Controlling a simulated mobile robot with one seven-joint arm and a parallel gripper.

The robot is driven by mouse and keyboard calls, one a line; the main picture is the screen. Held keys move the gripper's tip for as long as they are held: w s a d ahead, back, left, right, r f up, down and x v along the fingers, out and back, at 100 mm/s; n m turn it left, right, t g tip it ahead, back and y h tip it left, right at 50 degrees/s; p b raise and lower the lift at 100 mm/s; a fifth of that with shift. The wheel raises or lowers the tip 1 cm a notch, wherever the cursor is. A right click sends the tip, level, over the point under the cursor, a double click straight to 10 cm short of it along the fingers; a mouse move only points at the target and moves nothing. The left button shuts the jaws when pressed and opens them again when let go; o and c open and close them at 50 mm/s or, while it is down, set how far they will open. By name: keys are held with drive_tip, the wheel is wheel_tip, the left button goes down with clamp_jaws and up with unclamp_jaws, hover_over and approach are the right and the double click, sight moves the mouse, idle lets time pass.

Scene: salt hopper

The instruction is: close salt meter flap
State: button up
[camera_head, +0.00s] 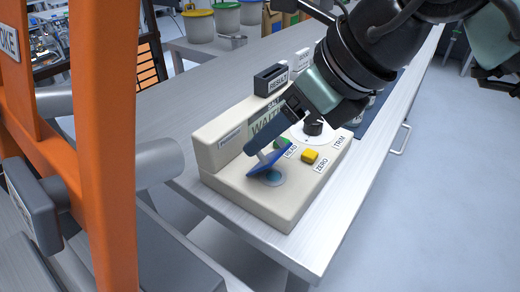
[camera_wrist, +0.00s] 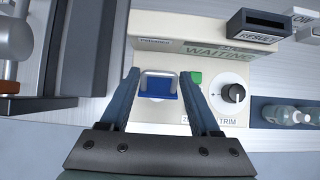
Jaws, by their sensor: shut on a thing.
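The salt meter (camera_head: 222,178) is a cream box at the table's near corner; it also shows in the wrist view (camera_wrist: 147,28). Its display reads WAITING. The blue flap (camera_head: 268,162) stands tilted above a round pale-blue well (camera_head: 272,178), so it is open. In the wrist view the blue flap (camera_wrist: 157,92) carries a light metal handle (camera_wrist: 160,74). My gripper (camera_head: 256,148) reaches down to the flap. In the wrist view its fingers (camera_wrist: 160,78) lie on either side of the handle, shut on it. The fingers hide part of the meter's top.
Beside the flap are a green READ button (camera_head: 282,143), a yellow ZERO button (camera_head: 310,156) and a black TRIM knob (camera_head: 313,127). A dark RESULT slot (camera_head: 270,80) stands behind. An orange post (camera_head: 105,140) is at left. Bottles (camera_wrist: 285,115) stand right of the meter.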

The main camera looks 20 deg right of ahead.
sight(278, 157)
drive_tip(key=f+t+b, duration=0.1)
drive_tip(key=b, duration=0.1)
drive_tip(key=s+d+f+t+y+b, duration=0.1)
drive_tip(key=b, duration=0.2)
drive_tip(key=shift+s, duration=0.25)
drive_tip(key=t+y+b, duration=0.1)
drive_tip(key=b, duration=0.2)
drive_tip(key=s+d+f+t+b, duration=0.1)
drive_tip(key=b, duration=0.2)
drive_tip(key=shift+s+t+y, duration=0.1)
drive_tip(key=shift+t+y, duration=0.2)
drive_tip(key=shift+y, duration=0.1)
drive_tip(key=t+b, duration=0.1)
drive_tip(key=b, duration=0.1)
drive_tip(key=s+f+t+y+b, duration=0.1)
drive_tip(key=b, duration=0.2)
drive_tip(key=shift+d+f+y+b, duration=0.15)
drive_tip(key=shift+d+y+b, duration=0.1)
drive_tip(key=shift+y+b, duration=0.1)
drive_tip(key=shift+s+d+f+t+y+b, duration=0.15)
drive_tip(key=shift+t+y+b, duration=0.2)
drive_tip(key=shift+t+b, duration=0.65)
drive_tip(key=shift+b, duration=0.35)
drive_tip(key=o, duration=1.1)
drive_tip(key=shift+s+g, duration=0.1)
drive_tip(key=shift+g, duration=0.2)
